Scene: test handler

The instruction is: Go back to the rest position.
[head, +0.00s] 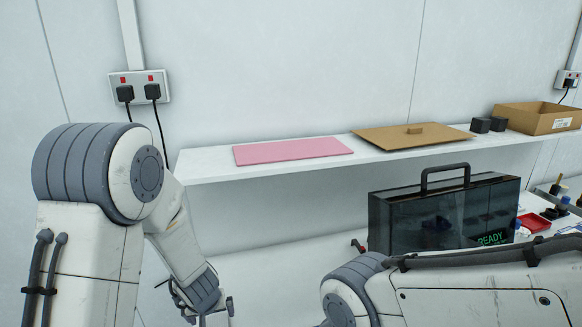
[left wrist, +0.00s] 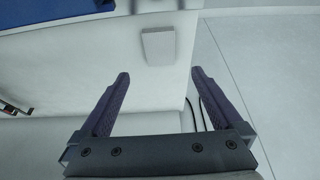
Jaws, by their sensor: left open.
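My left gripper (head: 205,310) hangs low at the bottom edge of the head view, left of the dark case and below the shelf's left end. In the left wrist view its two fingers (left wrist: 159,75) are apart with nothing between them. My right arm crosses the lower right of the head view in front of the case; its gripper does not show.
A white shelf (head: 215,169) holds a pink mat (head: 293,151), a brown board (head: 400,139), two dark blocks and an open cardboard box (head: 540,118). A dark handled case (head: 430,218) showing "READY" stands below. Small items and a red tray (head: 533,223) lie right.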

